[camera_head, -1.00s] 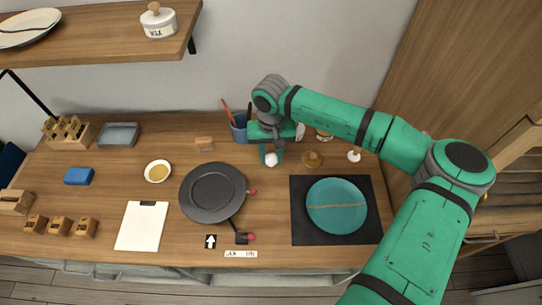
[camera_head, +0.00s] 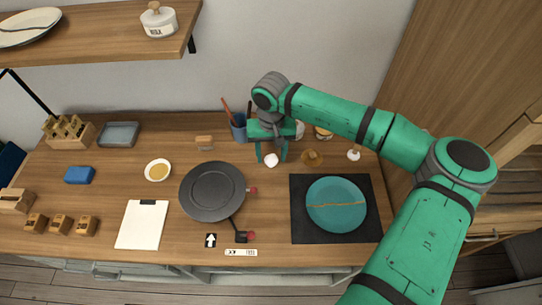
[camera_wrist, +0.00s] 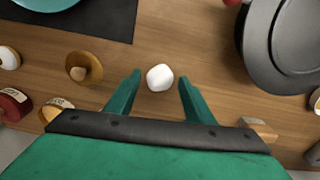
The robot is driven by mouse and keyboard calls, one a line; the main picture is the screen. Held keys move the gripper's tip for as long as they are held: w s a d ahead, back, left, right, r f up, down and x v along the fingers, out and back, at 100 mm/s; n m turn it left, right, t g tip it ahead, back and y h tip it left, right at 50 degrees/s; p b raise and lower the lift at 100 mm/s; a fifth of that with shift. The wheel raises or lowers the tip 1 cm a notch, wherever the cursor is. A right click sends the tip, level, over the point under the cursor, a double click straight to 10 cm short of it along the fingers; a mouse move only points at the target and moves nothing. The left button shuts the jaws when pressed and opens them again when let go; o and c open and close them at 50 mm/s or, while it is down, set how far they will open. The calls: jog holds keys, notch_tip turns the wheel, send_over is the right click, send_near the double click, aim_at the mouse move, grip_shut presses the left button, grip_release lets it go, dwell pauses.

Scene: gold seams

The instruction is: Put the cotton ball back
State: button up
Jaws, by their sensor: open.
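A white cotton ball (camera_head: 271,160) is near the back middle of the wooden counter. In the wrist view the cotton ball (camera_wrist: 160,77) shows between and slightly beyond the two green fingertips. My gripper (camera_head: 271,152) is open over that spot, with a finger on each side, and it also shows in the wrist view (camera_wrist: 159,80). I see a gap between the ball and each finger. No container for the ball can be clearly made out.
A dark round plate (camera_head: 212,191) lies to the left front. A teal plate with a gold seam (camera_head: 336,213) is on a black mat (camera_head: 302,236) at right. A round wooden lid (camera_head: 312,158) is just right of my gripper. A blue cup with tools (camera_head: 239,130) stands behind.

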aim_at(272, 158)
notch_tip(272, 158, up, 11)
dwell(0.3)
